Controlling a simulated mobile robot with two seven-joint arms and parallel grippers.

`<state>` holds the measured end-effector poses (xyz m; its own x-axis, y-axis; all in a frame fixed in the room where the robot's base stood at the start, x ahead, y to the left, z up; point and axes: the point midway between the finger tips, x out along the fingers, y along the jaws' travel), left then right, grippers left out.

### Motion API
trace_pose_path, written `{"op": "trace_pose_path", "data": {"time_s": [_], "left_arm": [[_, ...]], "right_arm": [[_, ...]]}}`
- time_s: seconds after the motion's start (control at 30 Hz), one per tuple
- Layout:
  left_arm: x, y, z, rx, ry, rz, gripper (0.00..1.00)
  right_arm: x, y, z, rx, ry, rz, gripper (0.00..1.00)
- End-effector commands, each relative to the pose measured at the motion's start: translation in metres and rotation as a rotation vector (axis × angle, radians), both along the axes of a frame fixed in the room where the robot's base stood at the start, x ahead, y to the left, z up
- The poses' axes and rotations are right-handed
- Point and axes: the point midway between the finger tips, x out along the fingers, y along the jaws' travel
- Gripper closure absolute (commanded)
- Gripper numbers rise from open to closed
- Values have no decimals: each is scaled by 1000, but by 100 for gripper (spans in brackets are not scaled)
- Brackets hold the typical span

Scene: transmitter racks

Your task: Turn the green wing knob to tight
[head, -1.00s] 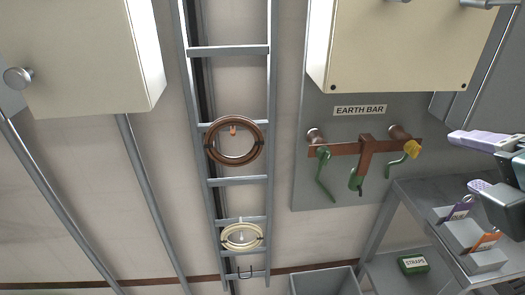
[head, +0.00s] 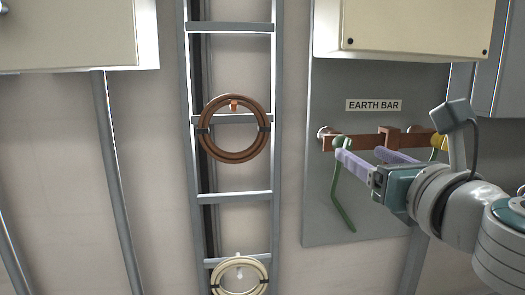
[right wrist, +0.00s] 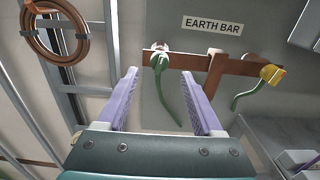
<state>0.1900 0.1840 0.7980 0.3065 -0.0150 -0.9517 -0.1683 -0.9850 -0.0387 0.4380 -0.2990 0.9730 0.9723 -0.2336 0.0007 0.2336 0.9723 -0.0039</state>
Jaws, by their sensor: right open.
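The green wing knob (head: 338,141) sits at the left end of the copper earth bar (head: 360,141); it also shows in the right wrist view (right wrist: 158,61). A green cable (head: 341,205) hangs from beside it. My right gripper (head: 362,154) is open and empty, in front of the bar. In the right wrist view its lilac fingers (right wrist: 159,74) are spread, with the knob beyond and between their tips. I see no contact. The knob's exact wing angle is too small to tell. My left gripper is not in view.
A yellow knob (right wrist: 270,74) is at the bar's right end, with another green cable (right wrist: 247,98). A cream cabinet (head: 415,25) overhangs the EARTH BAR label (head: 374,105). A ladder (head: 235,198) with a brown coil (head: 204,140) stands to the left.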

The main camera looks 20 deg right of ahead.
Motion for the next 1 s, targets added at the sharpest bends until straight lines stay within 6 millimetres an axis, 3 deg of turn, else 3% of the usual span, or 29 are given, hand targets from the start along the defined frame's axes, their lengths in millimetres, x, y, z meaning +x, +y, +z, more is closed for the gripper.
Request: {"op": "trace_pose_path", "data": {"time_s": [0.1,0.3,0.67,1.0], "left_arm": [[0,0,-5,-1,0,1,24],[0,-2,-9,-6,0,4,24],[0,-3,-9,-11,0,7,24],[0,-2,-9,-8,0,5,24]], "right_arm": [[23,-6,0,2,-5,-3,32],[48,-11,-1,4,-2,-1,32],[55,-13,0,4,1,1,32],[54,-13,0,4,0,0,68]]}}
